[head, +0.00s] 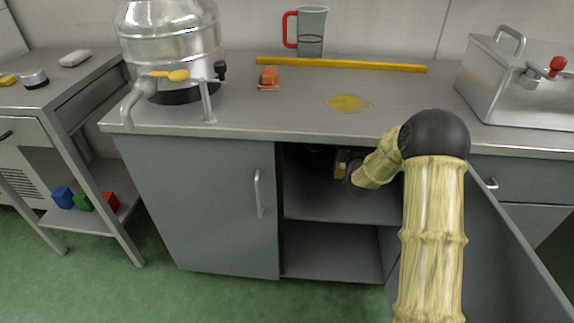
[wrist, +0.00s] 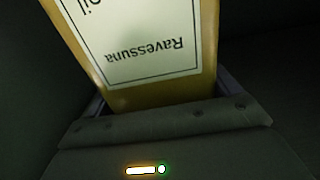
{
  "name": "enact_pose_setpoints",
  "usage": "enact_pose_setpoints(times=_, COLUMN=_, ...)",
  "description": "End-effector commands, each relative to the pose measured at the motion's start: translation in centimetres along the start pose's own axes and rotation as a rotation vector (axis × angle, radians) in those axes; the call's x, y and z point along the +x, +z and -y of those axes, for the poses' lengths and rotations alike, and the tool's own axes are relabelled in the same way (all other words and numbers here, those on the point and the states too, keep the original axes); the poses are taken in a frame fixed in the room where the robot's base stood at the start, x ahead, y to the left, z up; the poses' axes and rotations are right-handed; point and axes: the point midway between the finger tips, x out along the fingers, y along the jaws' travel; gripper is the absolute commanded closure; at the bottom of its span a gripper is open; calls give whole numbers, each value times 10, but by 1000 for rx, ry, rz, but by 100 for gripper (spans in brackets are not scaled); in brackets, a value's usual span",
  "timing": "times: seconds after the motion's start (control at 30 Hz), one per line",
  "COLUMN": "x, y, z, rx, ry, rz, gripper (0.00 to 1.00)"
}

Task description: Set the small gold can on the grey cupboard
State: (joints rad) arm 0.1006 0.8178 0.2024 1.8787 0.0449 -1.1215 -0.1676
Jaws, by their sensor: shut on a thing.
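The small gold can (wrist: 205,45) fills the upper part of the wrist view, with a white label reading "Ravessuna" upside down. My gripper (wrist: 163,100) is shut on it, a jaw at each side. In the head view a small piece of the can (head: 341,161) shows inside the open compartment of the grey cupboard (head: 205,205), above its middle shelf. My wrist and arm hide the rest. I cannot tell if the can touches the shelf. The cupboard's top (head: 290,115) is above the can.
The open cupboard door (head: 500,250) stands right of my arm. On the top are a steel urn (head: 170,40), orange block (head: 268,78), yellow strip (head: 340,65), yellow spill (head: 350,103), jug (head: 311,32) and steel box (head: 520,80). The front middle of the top is clear.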

Motion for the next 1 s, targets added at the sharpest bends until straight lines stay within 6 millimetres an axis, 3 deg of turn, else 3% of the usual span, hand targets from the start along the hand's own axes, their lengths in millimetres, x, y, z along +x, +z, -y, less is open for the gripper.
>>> enact_pose_setpoints(times=0.37, x=1, y=-2, z=-1, rx=0, ry=2, rz=-7, gripper=82)
enact_pose_setpoints(times=0.47, x=1, y=5, z=-1, rx=0, ry=2, rz=-6, gripper=82)
enact_pose_setpoints(times=0.8, x=1, y=56, z=1, rx=1, ry=-2, rz=-6, gripper=82)
enact_pose_setpoints(times=1.0, x=1, y=59, z=1, rx=0, ry=-2, rz=-9, gripper=82)
